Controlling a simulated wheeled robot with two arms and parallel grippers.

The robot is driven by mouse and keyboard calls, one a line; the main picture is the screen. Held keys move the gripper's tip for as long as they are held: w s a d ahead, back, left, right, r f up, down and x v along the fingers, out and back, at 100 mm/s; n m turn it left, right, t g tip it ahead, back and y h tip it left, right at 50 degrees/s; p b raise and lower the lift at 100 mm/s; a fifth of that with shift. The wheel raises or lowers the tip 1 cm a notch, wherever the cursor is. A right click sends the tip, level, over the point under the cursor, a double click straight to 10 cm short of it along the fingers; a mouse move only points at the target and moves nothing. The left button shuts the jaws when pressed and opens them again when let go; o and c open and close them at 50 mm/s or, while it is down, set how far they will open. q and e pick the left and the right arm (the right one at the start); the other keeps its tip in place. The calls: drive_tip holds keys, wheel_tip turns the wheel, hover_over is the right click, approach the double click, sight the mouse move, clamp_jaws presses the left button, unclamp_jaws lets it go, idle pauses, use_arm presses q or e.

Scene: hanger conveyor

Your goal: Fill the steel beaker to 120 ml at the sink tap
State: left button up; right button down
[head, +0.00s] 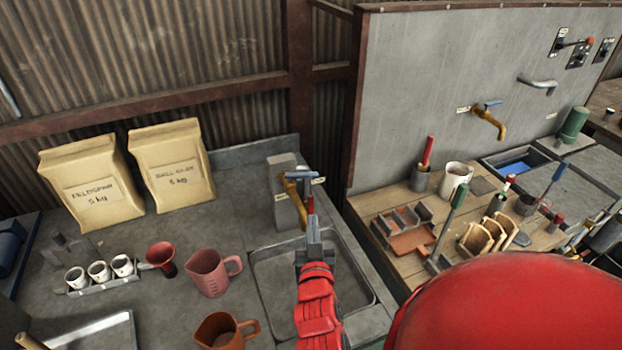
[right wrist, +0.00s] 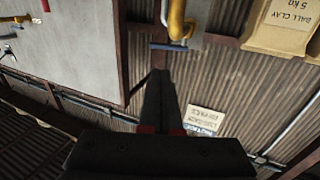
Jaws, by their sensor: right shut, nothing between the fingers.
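No steel beaker can be made out in either view; my right arm hides part of the sink basin. The brass tap (head: 291,187) with a blue lever (head: 302,175) stands at the back of the grey sink basin (head: 262,285). My right gripper (head: 311,203) is shut and empty, reaching up over the basin just beside the tap. In the right wrist view the closed dark fingers (right wrist: 158,78) point toward the blue lever (right wrist: 168,46), beneath the yellow spout (right wrist: 177,20). I cannot tell whether they touch it. My left gripper is not in view.
Left of the sink stand a pink jug (head: 211,274), an orange jug (head: 222,334), a red funnel-like cup (head: 161,256), a rack of white cups (head: 100,271) and two paper sacks (head: 92,184). A wooden bench (head: 375,206) with tools lies right, under another brass tap (head: 488,120).

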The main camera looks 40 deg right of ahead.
drive_tip(key=b, duration=0.8)
approach(310, 177)
drive_tip(key=p+x, duration=0.1)
drive_tip(key=x, duration=0.4)
drive_tip(key=shift+w+d+r+p, duration=0.1)
drive_tip(key=shift+r+p, duration=0.1)
drive_tip(key=shift+p, duration=0.1)
drive_tip(key=shift+w+d, duration=0.35)
drive_tip(key=shift+w, duration=0.15)
drive_tip(key=shift+w+f, duration=0.15)
drive_tip(key=shift+w, duration=0.05)
